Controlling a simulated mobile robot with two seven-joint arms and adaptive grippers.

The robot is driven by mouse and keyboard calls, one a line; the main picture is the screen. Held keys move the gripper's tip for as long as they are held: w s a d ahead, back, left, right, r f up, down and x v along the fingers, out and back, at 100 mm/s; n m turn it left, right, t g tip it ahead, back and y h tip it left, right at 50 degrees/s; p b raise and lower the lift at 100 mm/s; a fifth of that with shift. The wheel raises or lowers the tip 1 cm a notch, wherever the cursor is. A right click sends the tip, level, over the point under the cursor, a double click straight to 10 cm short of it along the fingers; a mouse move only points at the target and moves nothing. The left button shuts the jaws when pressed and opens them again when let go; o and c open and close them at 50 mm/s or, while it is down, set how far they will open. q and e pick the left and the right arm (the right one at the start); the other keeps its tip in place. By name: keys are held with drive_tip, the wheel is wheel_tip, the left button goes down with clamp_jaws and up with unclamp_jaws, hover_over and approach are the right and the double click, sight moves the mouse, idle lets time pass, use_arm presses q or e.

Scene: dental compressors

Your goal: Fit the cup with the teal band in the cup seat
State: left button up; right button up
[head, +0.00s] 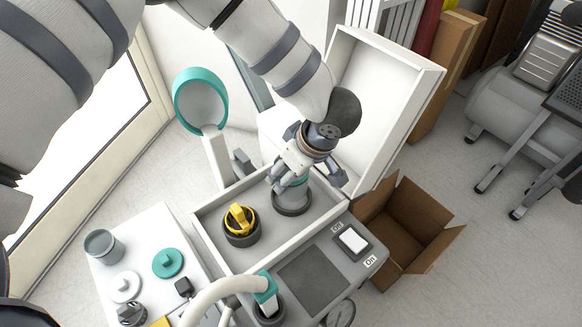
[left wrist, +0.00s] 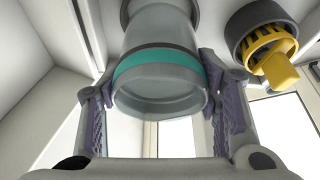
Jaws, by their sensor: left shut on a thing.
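The clear grey cup with the teal band (head: 292,192) stands in the white box on the machine. My left gripper (head: 290,178) reaches down from above and is shut on it near the band. In the left wrist view the cup (left wrist: 155,50) lies between the two fingers, its open rim towards the camera. The dark round cup seat (head: 292,206) shows around the cup's lower end. The cup looks upright over it, but I cannot tell how deep it sits. My right gripper is not in view.
A yellow basket piece in a dark ring (head: 241,224) sits left of the cup in the box. The box's white lid (head: 385,95) stands open behind. A white side table (head: 150,222) holds a grey cup and a teal lid. An open cardboard box (head: 408,232) stands right.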

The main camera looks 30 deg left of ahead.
use_arm(q)
drive_tip(key=shift+f, duration=0.1)
drive_tip(key=shift+f+b, duration=0.55)
drive_tip(key=shift+f, duration=1.45)
drive_tip(key=o, duration=1.2)
drive_tip(key=shift+o, duration=0.2)
drive_tip(key=w+v, duration=0.1)
drive_tip(key=v, duration=1.1)
drive_tip(key=shift+s, duration=0.45)
